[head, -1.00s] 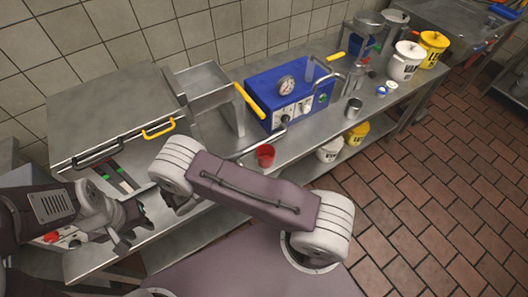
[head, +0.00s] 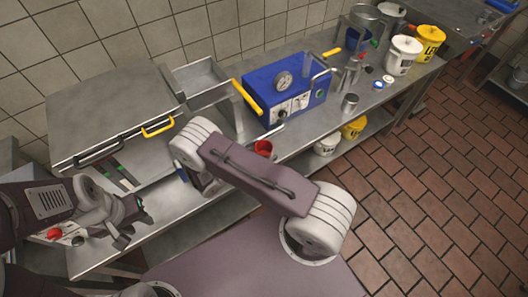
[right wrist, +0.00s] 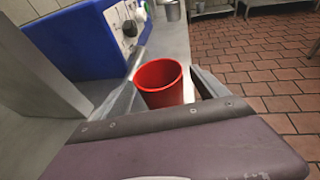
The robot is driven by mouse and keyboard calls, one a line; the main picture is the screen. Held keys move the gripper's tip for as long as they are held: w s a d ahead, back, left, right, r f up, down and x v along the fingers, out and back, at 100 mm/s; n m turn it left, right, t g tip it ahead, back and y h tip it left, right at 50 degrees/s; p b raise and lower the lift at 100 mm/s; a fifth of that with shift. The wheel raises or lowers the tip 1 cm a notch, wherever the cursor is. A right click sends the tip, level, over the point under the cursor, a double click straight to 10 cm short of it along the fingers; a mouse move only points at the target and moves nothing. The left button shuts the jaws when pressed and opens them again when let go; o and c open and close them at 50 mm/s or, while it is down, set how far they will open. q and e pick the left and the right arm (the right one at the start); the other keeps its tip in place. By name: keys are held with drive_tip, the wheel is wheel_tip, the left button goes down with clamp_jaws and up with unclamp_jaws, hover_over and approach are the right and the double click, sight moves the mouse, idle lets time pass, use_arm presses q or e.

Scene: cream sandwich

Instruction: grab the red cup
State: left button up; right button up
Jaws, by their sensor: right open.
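The red cup (head: 263,148) stands upright on the steel counter, just in front of the blue machine; my right arm covers part of it in the head view. In the right wrist view the red cup (right wrist: 160,84) shows its open rim, in the space between the fingertips of my right gripper (right wrist: 166,88). The fingers are spread on either side; I cannot tell if either touches it. My right gripper is mostly hidden behind my arm in the head view. My left gripper (head: 130,220) is at the left, over the counter's front edge, away from the cup; its opening is unclear.
The blue machine (head: 285,88) with yellow-ended handles stands behind the cup. A steel grill (head: 112,110) is at the left. A metal cup (head: 350,103) and white (head: 402,55) and yellow (head: 430,40) buckets are to the right. The tiled floor (head: 440,170) is clear.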

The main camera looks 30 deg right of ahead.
sight(260, 145)
drive_tip(key=shift+a, duration=0.1)
drive_tip(key=shift+c, duration=0.6)
drive_tip(key=c, duration=1.2)
drive_tip(key=shift+r, duration=2)
drive_tip(key=shift+c, duration=0.3)
drive_tip(key=s+r, duration=0.2)
drive_tip(key=s, duration=0.2)
drive_tip(key=s+r, duration=0.2)
drive_tip(key=s, duration=0.1)
drive_tip(key=s+r, duration=0.3)
drive_tip(key=s, duration=0.1)
drive_tip(key=shift+s+d+r+p, duration=0.1)
drive_tip(key=shift+s+d+p, duration=0.25)
drive_tip(key=shift+s, duration=0.1)
